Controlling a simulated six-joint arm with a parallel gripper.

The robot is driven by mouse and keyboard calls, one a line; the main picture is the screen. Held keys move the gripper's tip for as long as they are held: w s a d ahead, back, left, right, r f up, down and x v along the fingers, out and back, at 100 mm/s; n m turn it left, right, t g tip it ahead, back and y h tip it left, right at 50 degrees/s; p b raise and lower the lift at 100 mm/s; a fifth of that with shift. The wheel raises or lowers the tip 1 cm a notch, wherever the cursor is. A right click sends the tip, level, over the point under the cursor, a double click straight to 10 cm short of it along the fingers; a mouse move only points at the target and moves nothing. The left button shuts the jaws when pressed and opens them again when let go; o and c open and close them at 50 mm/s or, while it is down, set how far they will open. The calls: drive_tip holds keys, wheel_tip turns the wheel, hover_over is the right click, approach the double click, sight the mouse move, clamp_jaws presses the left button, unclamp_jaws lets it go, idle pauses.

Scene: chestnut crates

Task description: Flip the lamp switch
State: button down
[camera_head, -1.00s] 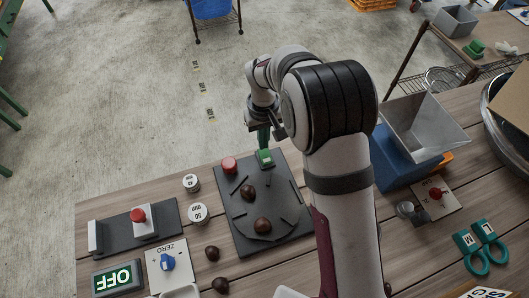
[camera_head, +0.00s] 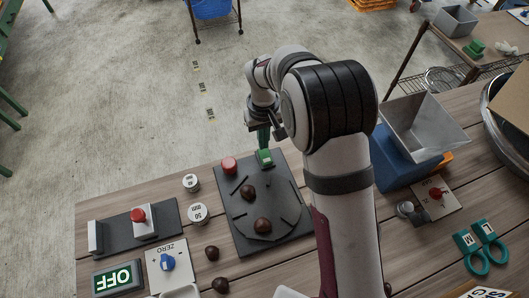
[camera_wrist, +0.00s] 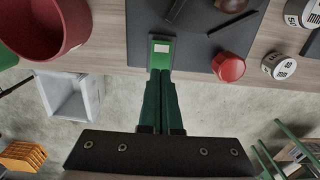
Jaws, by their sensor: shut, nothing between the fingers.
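A small green switch (camera_head: 265,158) sits at the far edge of a dark board (camera_head: 238,238) on the wooden table. In the wrist view the green switch (camera_wrist: 161,50) has a pale patch on its top. A red dome (camera_head: 229,165), perhaps the lamp, is on the board to the left of the switch; it also shows in the wrist view (camera_wrist: 228,67), where it looks unlit. My gripper (camera_head: 263,143) has its green fingers shut and empty. The fingertips (camera_wrist: 160,76) are right at the switch's outer end; whether they touch it is unclear.
Brown chestnuts (camera_head: 263,225) lie on the board, with others (camera_head: 212,254) on the table. White-topped weights (camera_head: 198,213) stand left of it. An OFF display (camera_head: 118,278), a blue ZERO knob (camera_head: 167,262) and a red button (camera_head: 138,215) are further left. A metal hopper (camera_head: 422,130) stands at right.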

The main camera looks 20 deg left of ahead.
sight(264, 151)
drive_tip(key=shift+f, duration=1.3)
idle(0.5)
drive_tip(key=shift+r, duration=3.5)
